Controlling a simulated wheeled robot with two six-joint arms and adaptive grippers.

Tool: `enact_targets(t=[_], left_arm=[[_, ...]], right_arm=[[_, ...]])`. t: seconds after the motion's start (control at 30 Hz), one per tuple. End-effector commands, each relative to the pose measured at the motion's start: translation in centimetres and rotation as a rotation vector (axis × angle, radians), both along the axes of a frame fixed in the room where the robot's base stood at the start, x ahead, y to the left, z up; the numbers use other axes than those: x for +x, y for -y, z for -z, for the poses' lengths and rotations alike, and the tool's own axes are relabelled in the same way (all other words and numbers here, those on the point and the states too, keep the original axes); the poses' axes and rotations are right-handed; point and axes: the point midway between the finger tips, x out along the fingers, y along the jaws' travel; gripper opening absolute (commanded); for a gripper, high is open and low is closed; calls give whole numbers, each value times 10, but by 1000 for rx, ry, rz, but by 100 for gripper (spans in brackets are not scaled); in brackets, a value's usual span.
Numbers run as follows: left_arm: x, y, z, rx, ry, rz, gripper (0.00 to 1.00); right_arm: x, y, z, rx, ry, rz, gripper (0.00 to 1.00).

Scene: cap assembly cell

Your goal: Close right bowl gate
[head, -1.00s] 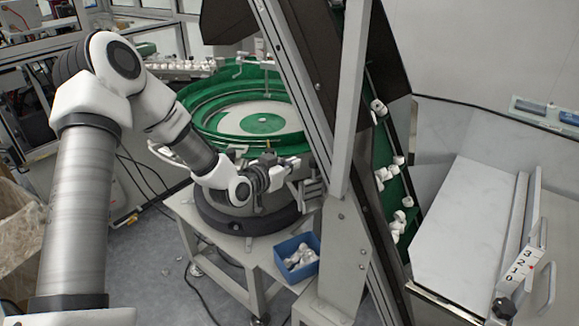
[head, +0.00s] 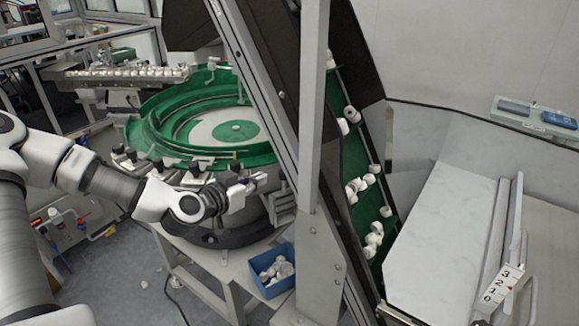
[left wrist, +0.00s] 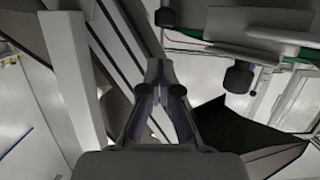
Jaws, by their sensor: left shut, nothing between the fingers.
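The green feeder bowl (head: 160,140) stands on a dark round base on a grey metal stand. Black knobs (head: 195,168) sit on small metal brackets along its near rim. I cannot tell which part is the gate. My left gripper (head: 258,182) is shut and empty at the near right side of the bowl, just left of the sloping frame and close to metal bracket parts (head: 282,203). In the left wrist view my gripper fingers (left wrist: 161,70) are together, with a black knob (left wrist: 240,77) to their right, apart from them. My right gripper is not in view.
A sloping dark frame and grey post (head: 312,120) stand just right of my left gripper. Behind them a green conveyor (head: 355,150) carries several white caps. A blue bin (head: 272,287) with white pieces sits below the gripper. A white chute (head: 440,240) is at right.

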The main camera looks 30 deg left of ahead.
Motion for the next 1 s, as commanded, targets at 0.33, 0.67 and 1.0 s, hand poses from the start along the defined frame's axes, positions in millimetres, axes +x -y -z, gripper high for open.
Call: enact_targets(t=[0.33, 0.67, 1.0], left_arm=[[41, 3, 13, 16, -3, 3, 0], [92, 7, 23, 8, 0, 2, 0], [96, 8, 24, 4, 0, 1, 0]], right_arm=[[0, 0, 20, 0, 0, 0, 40], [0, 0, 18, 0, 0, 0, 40], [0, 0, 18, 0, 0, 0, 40]])
